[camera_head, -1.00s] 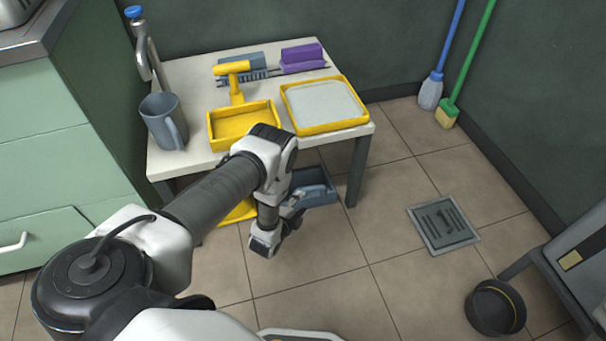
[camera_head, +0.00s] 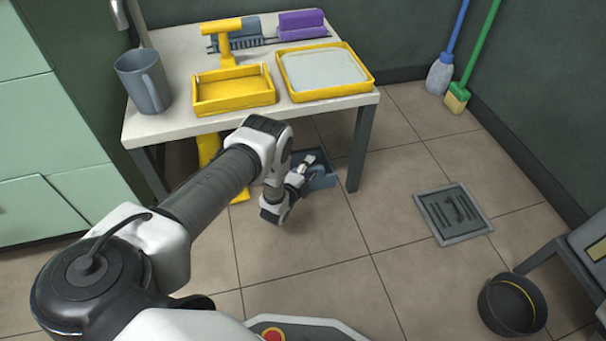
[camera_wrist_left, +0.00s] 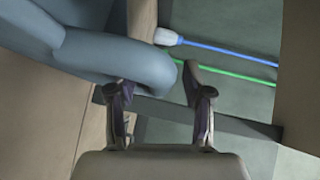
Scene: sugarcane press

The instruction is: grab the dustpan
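A blue-grey dustpan (camera_head: 321,180) sits on the floor under the table's front right side, partly hidden by my left gripper. My left gripper (camera_head: 304,168) reaches down beside the table, with its fingers over the dustpan. In the left wrist view, a blue-grey rounded part of the dustpan (camera_wrist_left: 145,68) comes in from the upper left, in front of and partly between the fingers. The left gripper (camera_wrist_left: 157,85) is open there, with a wide gap between its fingertips. I cannot tell whether a finger touches the dustpan. My right gripper is not in view.
A blue mop (camera_head: 440,75) and a green broom (camera_head: 458,95) lean at the wall. A black pan (camera_head: 510,305) lies right, near a floor drain (camera_head: 452,212).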

